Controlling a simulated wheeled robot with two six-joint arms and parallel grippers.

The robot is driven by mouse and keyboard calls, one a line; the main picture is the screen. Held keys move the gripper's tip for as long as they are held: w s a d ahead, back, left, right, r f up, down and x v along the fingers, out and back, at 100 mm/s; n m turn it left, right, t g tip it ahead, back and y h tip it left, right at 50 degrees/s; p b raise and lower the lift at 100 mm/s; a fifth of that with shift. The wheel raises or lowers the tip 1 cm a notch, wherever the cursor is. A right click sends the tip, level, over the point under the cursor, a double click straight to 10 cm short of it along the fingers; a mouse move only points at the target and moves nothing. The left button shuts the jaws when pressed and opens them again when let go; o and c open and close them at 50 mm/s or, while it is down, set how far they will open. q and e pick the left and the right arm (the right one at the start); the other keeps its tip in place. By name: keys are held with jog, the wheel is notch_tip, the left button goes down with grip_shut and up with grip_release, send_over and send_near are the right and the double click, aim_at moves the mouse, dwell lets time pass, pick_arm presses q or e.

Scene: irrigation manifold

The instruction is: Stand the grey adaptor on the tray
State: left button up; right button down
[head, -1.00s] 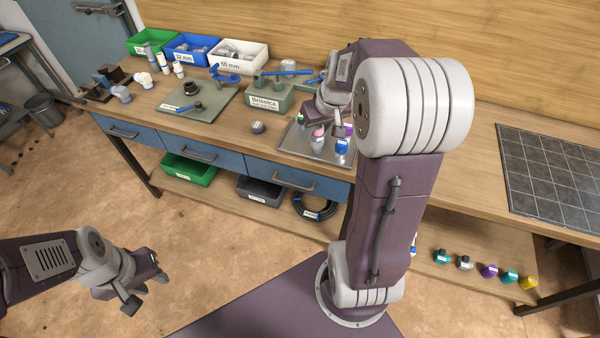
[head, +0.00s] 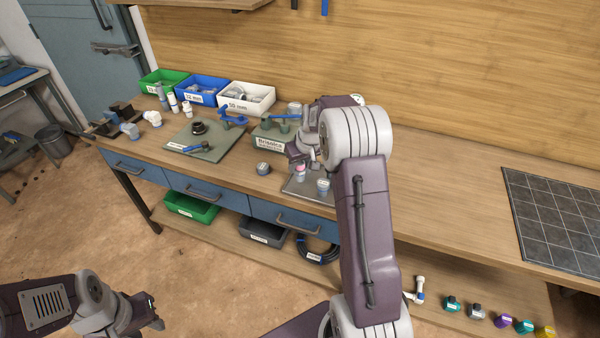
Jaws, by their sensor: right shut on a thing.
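The metal tray (head: 297,190) lies on the bench, partly covered by my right arm. A pink-topped piece (head: 299,172) and a blue-grey piece (head: 322,187) stand on it. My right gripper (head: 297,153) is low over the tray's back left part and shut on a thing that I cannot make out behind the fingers. A dark grey capped piece (head: 263,168) stands on the bench just left of the tray; I cannot tell whether it is the grey adaptor. My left gripper (head: 150,312) hangs over the floor at lower left, open and empty, away from the bench.
A green block fixture (head: 268,138) stands behind the tray. A green-grey plate (head: 205,138) with fittings lies further left, before green, blue and white bins (head: 246,97). Several coloured pieces stand on the lower shelf (head: 440,318). The bench is clear between tray and dark grid mat (head: 560,220).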

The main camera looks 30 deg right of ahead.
aim_at(301, 170)
notch_tip(301, 170, down, 4)
jog(key=shift+s+r, duration=0.15)
jog(key=shift+w+f, duration=0.2)
jog(key=shift+s, duration=0.15)
jog(key=shift+f, duration=0.15)
jog(key=c, duration=0.9)
grip_release()
